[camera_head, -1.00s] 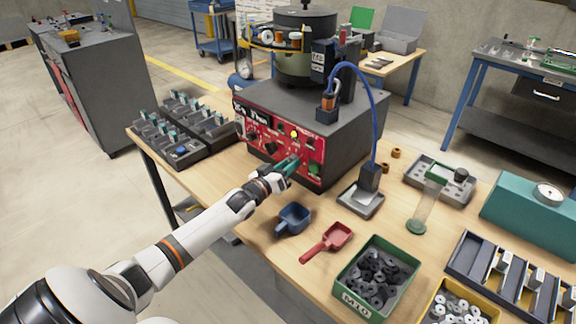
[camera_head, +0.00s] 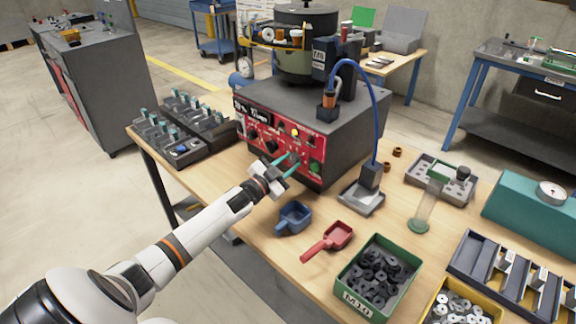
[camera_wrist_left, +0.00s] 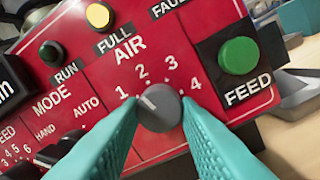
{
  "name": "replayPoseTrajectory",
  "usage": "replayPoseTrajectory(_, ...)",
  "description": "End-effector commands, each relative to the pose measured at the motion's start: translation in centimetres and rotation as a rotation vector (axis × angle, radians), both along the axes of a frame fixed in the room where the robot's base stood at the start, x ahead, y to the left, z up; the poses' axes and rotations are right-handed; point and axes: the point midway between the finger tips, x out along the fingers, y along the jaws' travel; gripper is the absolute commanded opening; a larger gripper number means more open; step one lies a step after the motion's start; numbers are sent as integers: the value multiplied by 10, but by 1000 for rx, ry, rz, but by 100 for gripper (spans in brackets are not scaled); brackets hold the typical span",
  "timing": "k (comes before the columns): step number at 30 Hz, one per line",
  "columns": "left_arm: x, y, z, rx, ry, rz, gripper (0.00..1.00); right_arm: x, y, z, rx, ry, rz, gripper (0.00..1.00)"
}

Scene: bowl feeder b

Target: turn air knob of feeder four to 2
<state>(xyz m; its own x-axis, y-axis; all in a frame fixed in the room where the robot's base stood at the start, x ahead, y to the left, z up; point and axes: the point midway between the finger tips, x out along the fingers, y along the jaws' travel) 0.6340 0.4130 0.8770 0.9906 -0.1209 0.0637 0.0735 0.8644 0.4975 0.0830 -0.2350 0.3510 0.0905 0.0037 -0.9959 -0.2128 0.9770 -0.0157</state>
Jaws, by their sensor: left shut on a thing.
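The bowl feeder's red control panel (camera_head: 272,142) faces my left arm in the head view. Its grey air knob (camera_wrist_left: 158,108) sits under the AIR label in the left wrist view, amid the numbers 1 to 4. The knob's light pointer mark aims up and left, between 1 and 2. My left gripper (camera_head: 287,163) is at the panel, its teal fingers shut on the air knob from both sides. The fingers cover the knob's lower flanks in the wrist view. My right gripper is not in view.
A green FEED button (camera_wrist_left: 238,56) is right of the knob. Mode and speed knobs lie to the left. A blue scoop (camera_head: 294,217), a red scoop (camera_head: 338,236) and a green M10 bin (camera_head: 350,302) stand on the table in front of the feeder.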

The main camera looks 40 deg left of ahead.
Motion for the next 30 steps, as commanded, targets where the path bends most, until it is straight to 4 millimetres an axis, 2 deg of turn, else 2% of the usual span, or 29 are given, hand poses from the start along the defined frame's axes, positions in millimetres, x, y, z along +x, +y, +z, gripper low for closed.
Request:
replayPoseTrajectory(12, 0, 1, -1, 222, -30, 0, 6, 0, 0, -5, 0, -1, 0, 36)
replayPoseTrajectory(30, 0, 1, 0, 263, -36, 0, 6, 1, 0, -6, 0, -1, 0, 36)
